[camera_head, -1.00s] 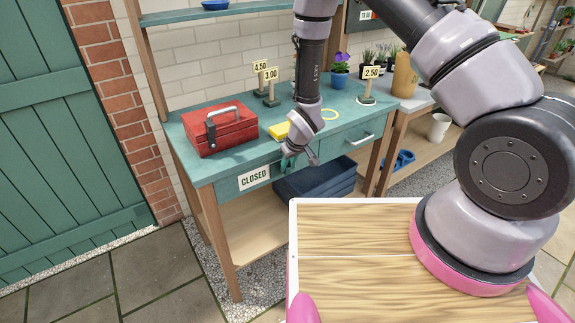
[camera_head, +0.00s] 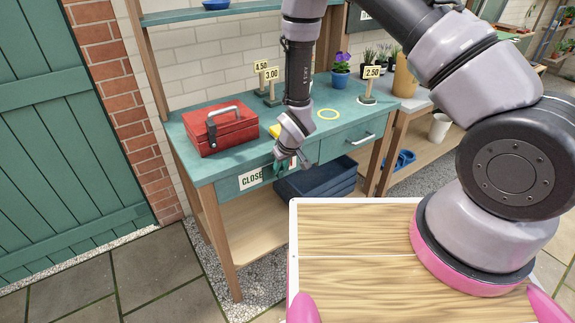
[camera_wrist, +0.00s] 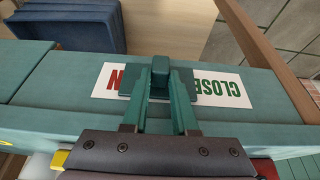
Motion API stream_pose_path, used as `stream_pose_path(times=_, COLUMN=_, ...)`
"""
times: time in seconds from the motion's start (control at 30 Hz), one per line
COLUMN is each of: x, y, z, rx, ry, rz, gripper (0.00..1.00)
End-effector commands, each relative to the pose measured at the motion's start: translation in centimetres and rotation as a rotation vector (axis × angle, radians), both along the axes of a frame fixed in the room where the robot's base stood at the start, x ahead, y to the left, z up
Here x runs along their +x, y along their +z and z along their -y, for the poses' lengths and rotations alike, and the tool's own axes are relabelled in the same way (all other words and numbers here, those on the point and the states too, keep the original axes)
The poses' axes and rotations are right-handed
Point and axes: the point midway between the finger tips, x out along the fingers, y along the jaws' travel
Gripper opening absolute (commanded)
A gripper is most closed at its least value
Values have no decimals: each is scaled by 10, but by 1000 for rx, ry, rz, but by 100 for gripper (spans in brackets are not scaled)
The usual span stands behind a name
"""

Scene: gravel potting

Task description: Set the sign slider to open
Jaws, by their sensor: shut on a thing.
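In the wrist view the sign (camera_wrist: 245,91) appears upside down, with green letters CLOSE on the right and a red N on the left. A green slider plate (camera_wrist: 131,82) covers the middle of the sign, between the two words. My gripper (camera_wrist: 171,82) is shut on the slider's green knob (camera_wrist: 181,75), in front of the plate.
A dark blue crate (camera_head: 318,180) sits on the shelf below. A drawer (camera_head: 347,139) is right of the sign.

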Motion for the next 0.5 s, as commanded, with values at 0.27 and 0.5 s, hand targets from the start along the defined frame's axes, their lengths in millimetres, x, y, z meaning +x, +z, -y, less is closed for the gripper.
stream_pose_path(times=0.27, x=-39, y=0, z=-58, rx=1, ry=5, rz=2, gripper=0)
stream_pose_path(times=0.5, x=-47, y=0, z=-70, rx=1, ry=2, rz=2, gripper=0)
